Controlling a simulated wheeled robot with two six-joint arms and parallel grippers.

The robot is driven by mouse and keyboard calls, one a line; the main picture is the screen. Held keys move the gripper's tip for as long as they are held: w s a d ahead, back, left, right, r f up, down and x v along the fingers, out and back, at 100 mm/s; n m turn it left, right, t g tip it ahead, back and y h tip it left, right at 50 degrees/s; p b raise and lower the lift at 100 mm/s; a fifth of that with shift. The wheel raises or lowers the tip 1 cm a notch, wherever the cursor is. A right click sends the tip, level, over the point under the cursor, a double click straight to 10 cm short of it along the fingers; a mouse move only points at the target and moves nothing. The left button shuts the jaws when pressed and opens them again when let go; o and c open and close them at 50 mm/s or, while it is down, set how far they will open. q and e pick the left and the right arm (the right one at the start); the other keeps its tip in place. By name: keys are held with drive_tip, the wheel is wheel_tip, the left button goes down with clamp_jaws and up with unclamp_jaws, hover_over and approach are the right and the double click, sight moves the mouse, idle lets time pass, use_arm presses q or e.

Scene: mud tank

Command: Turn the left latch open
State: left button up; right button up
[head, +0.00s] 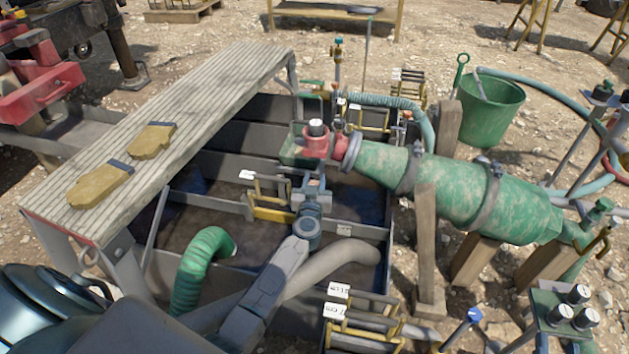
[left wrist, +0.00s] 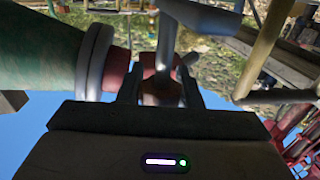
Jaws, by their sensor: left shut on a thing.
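A red coupling (head: 340,143) with a grey flange sits at the left end of the green, rust-streaked cylinder (head: 440,185) in the head view. My left arm reaches up from the bottom, and my left gripper (head: 313,180) is just below the coupling. In the left wrist view, the two dark fingers of my left gripper (left wrist: 160,90) are on either side of a red latch part (left wrist: 160,82), with a grey bar above it. The gripper is shut on this part. Its exact latch position is partly hidden by the fingers. My right gripper is not in view.
The open mud tank (head: 345,232) has dark dividers and yellow-handled gates around my arm. A ribbed bench (head: 200,110) with gloves stands left. A green hose (head: 203,265) and a grey hose (head: 335,260) lie close to the arm. A green bucket (head: 490,110) stands right.

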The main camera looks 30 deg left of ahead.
use_arm(q)
drive_tip(key=shift+s+a+n+g+y+p, duration=0.1)
drive_tip(key=shift+n+g+y+p, duration=0.3)
drive_tip(key=shift+n+y+p, duration=0.35)
use_arm(e)
drive_tip(key=s+f+g, duration=0.4)
drive_tip(key=f+g, duration=0.1)
drive_tip(key=f, duration=0.3)
drive_tip(key=shift+s+a+f, duration=0.15)
drive_tip(key=shift+a+f, duration=0.05)
drive_tip(key=shift+a, duration=0.25)
use_arm(q)
drive_tip(key=o, duration=1)
drive_tip(key=p+v, duration=0.1)
drive_tip(key=v, duration=0.2)
drive_tip(key=shift+s+d, duration=0.2)
drive_tip(key=shift+s, duration=0.05)
drive_tip(key=p+v, duration=0.1)
drive_tip(key=v, duration=0.6)
drive_tip(key=shift+f, duration=0.1)
use_arm(e)
drive_tip(key=s+f+g, duration=0.2)
drive_tip(key=s+g, duration=0.1)
drive_tip(key=s+f+g, duration=0.1)
drive_tip(key=g, duration=0.1)
drive_tip(key=shift+s, duration=0.35)
